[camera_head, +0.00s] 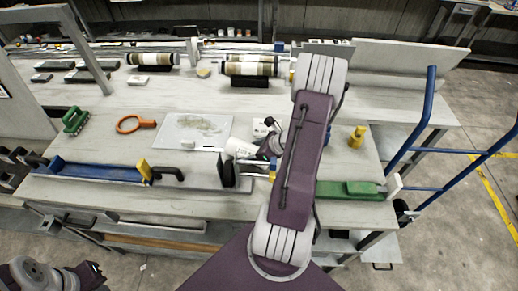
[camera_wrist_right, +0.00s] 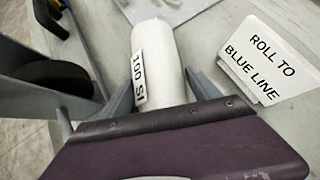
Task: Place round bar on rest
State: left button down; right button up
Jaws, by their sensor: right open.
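A white round bar with a printed label lies on the bench, in the right wrist view (camera_wrist_right: 160,55) and partly visible in the head view (camera_head: 238,147). My right gripper (camera_wrist_right: 160,95) is open, with one finger on each side of the bar; whether they touch it is unclear. In the head view my right arm hides part of this area. A dark upright piece (camera_head: 228,171) stands just left of the gripper at the bench's front; I cannot tell if it is the rest. My left gripper (camera_head: 92,271) is at the bottom left, its fingers unclear.
A card reading "ROLL TO BLUE LINE" (camera_wrist_right: 268,60) stands right of the bar. A blue rail (camera_head: 100,172) runs along the bench's front left. A tray (camera_head: 195,131), an orange ring (camera_head: 136,124), a green brush (camera_head: 75,120) and a yellow piece (camera_head: 357,137) lie around. Striped cores (camera_head: 152,59) sit behind.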

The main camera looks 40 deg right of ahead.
jog(key=p+v, duration=0.1)
jog(key=v, duration=1)
jog(key=o, duration=0.4)
jog(key=shift+r+p, duration=0.1)
jog(key=shift+p, duration=0.25)
jog(key=shift+o, duration=0.2)
notch_tip(320, 180, up, 7)
jog(key=p, duration=0.7)
jog(key=w+f+g+b, duration=0.1)
jog(key=f+b, duration=0.1)
jog(key=b, duration=0.2)
jog(key=w+f+m+g+b, duration=0.1)
jog(key=f+b, duration=0.2)
jog(key=b, duration=0.2)
jog(key=w+f+m+b, duration=0.1)
jog(key=f+b, duration=0.2)
jog(key=b, duration=0.2)
jog(key=shift+w+d+f+g, duration=0.1)
jog(key=shift+w+g, duration=0.1)
jog(key=shift+g, duration=0.2)
jog(key=shift+w+a, duration=0.2)
jog(key=shift+a, duration=0.15)
